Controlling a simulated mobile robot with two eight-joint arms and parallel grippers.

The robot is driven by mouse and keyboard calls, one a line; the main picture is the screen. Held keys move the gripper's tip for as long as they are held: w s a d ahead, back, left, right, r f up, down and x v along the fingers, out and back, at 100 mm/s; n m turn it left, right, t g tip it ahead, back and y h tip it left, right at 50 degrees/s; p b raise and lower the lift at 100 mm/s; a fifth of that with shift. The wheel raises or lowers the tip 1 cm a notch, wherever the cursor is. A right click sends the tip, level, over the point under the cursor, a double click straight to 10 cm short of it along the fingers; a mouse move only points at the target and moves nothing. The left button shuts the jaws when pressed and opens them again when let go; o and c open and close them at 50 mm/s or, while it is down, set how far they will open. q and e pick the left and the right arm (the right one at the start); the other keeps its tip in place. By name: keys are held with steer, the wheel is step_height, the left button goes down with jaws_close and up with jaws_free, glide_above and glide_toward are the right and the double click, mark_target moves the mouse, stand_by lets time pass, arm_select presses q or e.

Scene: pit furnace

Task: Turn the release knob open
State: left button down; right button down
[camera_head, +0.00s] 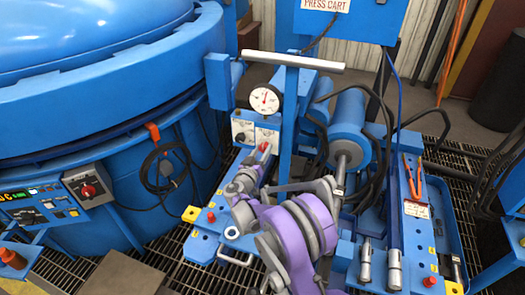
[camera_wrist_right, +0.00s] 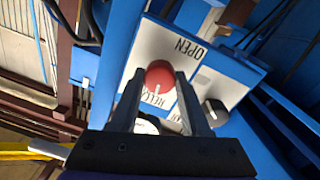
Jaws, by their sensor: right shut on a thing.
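The release knob is a red round knob (camera_wrist_right: 159,74) on a white plate (camera_wrist_right: 185,48) marked OPEN. In the right wrist view it sits between the two fingertips of my right gripper (camera_wrist_right: 160,82), which is shut on it. A white pointer line on the knob points down, toward lettering on the plate's other side, away from OPEN. In the head view the red knob (camera_head: 264,147) shows small on the press cart's panel, with my right gripper (camera_head: 261,159) at it, partly hidden by my wrist. My left gripper is not in view.
A second plate beside it carries a dark knob (camera_wrist_right: 215,112). A round pressure gauge (camera_head: 265,100) stands above the panel, near a T-shaped handle (camera_head: 292,61). Hydraulic cylinders and hoses fill the cart to the right. The big blue furnace (camera_head: 100,90) is at left.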

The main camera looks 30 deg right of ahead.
steer(key=n, duration=0.4)
steer(key=shift+f+n+b, duration=0.1)
steer(key=shift+n+b, duration=0.2)
steer(key=shift+b, duration=0.05)
steer(key=n, duration=0.4)
steer(key=shift+n+t+b, duration=0.3)
steer(key=shift+n+b, duration=0.05)
steer(key=shift+n, duration=0.05)
steer(key=n, duration=0.4)
steer(key=shift+f+n+b, duration=0.1)
steer(key=shift+n+b, duration=0.2)
steer(key=shift+b, duration=0.1)
steer(key=shift+n+b, duration=0.3)
steer(key=shift+n, duration=1.6)
steer(key=shift+c, duration=1.9)
jaws_free()
steer(key=v, duration=1)
steer(key=shift+s+a+p, duration=0.25)
steer(key=shift+s+p, duration=0.05)
steer(key=shift+s, duration=0.1)
